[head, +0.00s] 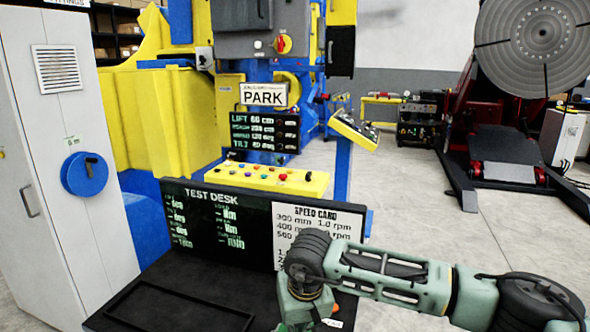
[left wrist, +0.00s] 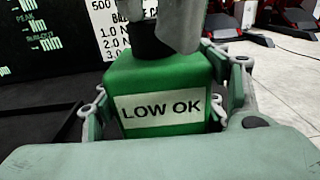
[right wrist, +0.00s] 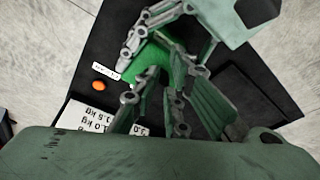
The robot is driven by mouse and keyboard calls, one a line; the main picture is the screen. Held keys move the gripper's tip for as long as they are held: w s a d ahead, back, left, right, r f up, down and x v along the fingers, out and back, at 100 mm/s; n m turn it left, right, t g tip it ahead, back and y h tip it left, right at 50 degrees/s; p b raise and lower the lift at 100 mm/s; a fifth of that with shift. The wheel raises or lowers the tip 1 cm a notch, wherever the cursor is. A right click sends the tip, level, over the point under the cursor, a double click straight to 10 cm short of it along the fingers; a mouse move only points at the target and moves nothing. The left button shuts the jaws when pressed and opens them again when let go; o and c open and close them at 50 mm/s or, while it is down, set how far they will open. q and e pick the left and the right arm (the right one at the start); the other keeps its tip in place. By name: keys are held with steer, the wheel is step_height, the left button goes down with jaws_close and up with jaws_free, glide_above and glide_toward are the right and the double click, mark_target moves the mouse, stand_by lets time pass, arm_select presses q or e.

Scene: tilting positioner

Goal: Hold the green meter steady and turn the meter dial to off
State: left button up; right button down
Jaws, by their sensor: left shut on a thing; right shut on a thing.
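The green meter (left wrist: 165,72), a block with a "LOW OK" label, stands upright between the fingers of my left gripper (left wrist: 162,105) in the left wrist view. My left gripper is shut on its sides. A dark dial (left wrist: 150,42) sits on top of the meter, with grey fingertips of my right gripper at it. In the right wrist view my right gripper (right wrist: 155,88) is shut at the meter's top (right wrist: 147,62); its fingers hide the dial. In the head view my right arm reaches in from the right, and its wrist hides most of the meter.
The black test desk (head: 150,318) has an upright display board (head: 215,225) and a white speed card (head: 305,228) behind. A grey cabinet (head: 55,190) stands at left.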

steer(key=shift+w+d+f, duration=0.15)
steer(key=shift+d+f, duration=0.05)
steer(key=shift+d, duration=0.35)
steer(key=shift+w+d+f, duration=0.1)
steer(key=shift+d+f, duration=0.05)
steer(key=shift+d, duration=0.35)
steer(key=shift+a, duration=0.1)
steer(key=shift+s, duration=0.45)
steer(key=shift+w+r, duration=0.1)
steer(key=shift+r, duration=0.3)
step_height(320, 180, up, 6)
steer(key=shift+w+f, duration=0.1)
steer(key=shift+f, duration=0.15)
steer(key=shift+a, duration=0.1)
